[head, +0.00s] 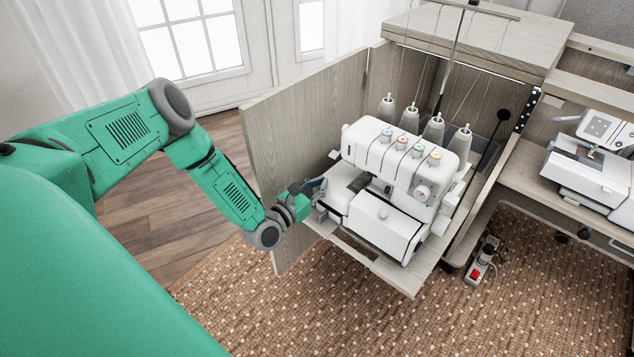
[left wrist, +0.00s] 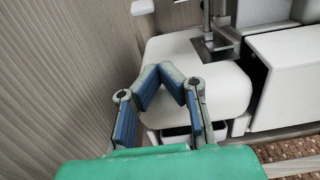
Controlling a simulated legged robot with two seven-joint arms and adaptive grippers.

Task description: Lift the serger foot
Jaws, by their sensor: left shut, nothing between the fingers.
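The white serger (head: 385,190) stands on a wooden shelf of the cabinet, with several coloured dials and thread cones. My left gripper (head: 318,186) is at the serger's left side, by its free-arm end. In the left wrist view, the gripper (left wrist: 163,72) is shut and empty, its blue-padded fingertips together over or against the white bed (left wrist: 222,90); contact cannot be told. The metal serger foot area (left wrist: 217,42) lies beyond the fingertips, up and right. The foot's lift lever cannot be made out. My right gripper is not in view.
An open wooden cabinet door (head: 290,150) stands close left of my gripper. A second white machine (head: 595,165) is on the right shelf. A power strip with a red switch (head: 480,265) is below. The patterned rug (head: 330,310) in front is clear.

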